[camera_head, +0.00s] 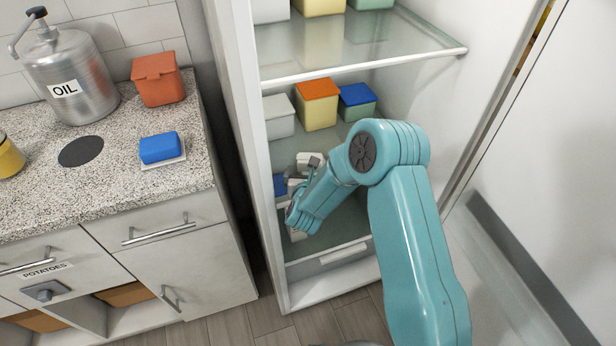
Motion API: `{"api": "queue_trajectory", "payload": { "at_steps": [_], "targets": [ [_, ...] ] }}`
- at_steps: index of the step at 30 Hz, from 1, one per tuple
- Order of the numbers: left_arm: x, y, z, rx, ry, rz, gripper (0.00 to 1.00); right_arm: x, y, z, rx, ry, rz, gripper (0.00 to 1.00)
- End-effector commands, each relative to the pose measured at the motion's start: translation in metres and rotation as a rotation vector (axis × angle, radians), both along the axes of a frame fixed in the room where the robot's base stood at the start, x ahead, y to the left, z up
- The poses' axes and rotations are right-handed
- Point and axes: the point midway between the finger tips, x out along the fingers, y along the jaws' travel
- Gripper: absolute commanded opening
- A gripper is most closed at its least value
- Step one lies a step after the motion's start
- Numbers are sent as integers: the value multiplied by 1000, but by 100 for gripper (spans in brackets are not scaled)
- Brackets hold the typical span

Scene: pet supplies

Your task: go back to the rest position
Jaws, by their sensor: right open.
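My teal right arm reaches from the lower right into the open fridge. My right gripper (302,174) is at the end of it, low in the fridge near the left wall. Its pale jaws are partly hidden by my own wrist. It is open, and I see nothing held in it. A blue-topped container (280,185) stands close to its left; I cannot tell whether they touch. My left gripper is not in view.
The fridge's glass shelf (350,45) is above my arm. An orange-lidded container (317,105) and a blue-lidded one (357,100) stand behind the gripper. The counter (110,190) at left holds an oil can (70,75), a red box (157,82) and a blue sponge (160,147).

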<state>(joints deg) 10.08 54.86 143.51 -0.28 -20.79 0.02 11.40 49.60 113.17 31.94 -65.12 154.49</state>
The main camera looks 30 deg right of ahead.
Motion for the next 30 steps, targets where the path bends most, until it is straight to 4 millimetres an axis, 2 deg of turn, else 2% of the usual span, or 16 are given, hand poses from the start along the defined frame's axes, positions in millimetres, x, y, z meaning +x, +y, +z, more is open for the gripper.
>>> {"api": "queue_trajectory", "payload": {
  "at_steps": [7,30],
  "targets": [
    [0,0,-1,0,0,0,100,-16,12,9,1,-1,0,100],
    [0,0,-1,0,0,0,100,-19,12,9,0,0,0,100]
  ]
}}
